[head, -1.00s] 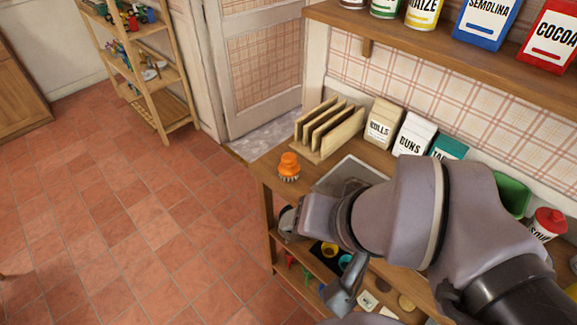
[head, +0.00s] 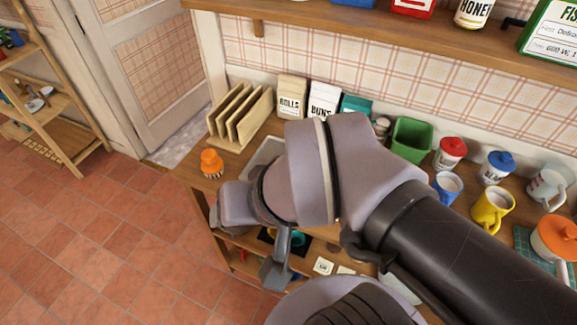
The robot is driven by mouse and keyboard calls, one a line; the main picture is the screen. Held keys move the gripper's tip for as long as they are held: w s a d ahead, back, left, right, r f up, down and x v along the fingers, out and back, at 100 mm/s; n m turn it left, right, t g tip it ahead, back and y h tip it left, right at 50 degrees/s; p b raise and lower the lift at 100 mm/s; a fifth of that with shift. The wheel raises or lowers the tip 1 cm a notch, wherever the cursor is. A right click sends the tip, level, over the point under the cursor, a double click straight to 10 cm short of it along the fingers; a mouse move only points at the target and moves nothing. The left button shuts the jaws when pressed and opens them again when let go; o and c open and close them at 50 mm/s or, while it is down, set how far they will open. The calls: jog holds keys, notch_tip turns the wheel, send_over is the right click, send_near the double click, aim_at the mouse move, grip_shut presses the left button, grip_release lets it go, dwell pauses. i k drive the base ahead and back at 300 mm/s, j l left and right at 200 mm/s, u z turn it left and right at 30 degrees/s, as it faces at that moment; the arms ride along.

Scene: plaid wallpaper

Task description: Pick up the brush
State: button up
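The brush (head: 211,164) has an orange knobbed top and short bristles underneath. It stands upright at the left end of the wooden counter (head: 237,161), near the edge. My arm reaches across the head view from the lower right. My gripper (head: 217,216) is at the arm's far left end, a little below and to the right of the brush in the picture and apart from it. Its fingers are mostly hidden behind the wrist, so their opening does not show. The brush is fully visible.
A wooden rack (head: 240,115) and bags labelled rolls (head: 291,97) and buns (head: 323,101) stand behind the brush. A grey tray (head: 262,153) lies right of it. A green bin (head: 411,139) and several mugs stand further right. Tiled floor (head: 90,240) is clear at left.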

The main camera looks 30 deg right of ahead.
aim_at(212, 164)
jog(key=i+j+z, duration=0.2)
jog(key=z, duration=0.15)
jog(key=i+j+z, duration=0.15)
jog(key=j+z, duration=0.25)
jog(key=i+j+z, duration=0.1)
jog(key=j+z, duration=1)
jog(key=i, duration=0.05)
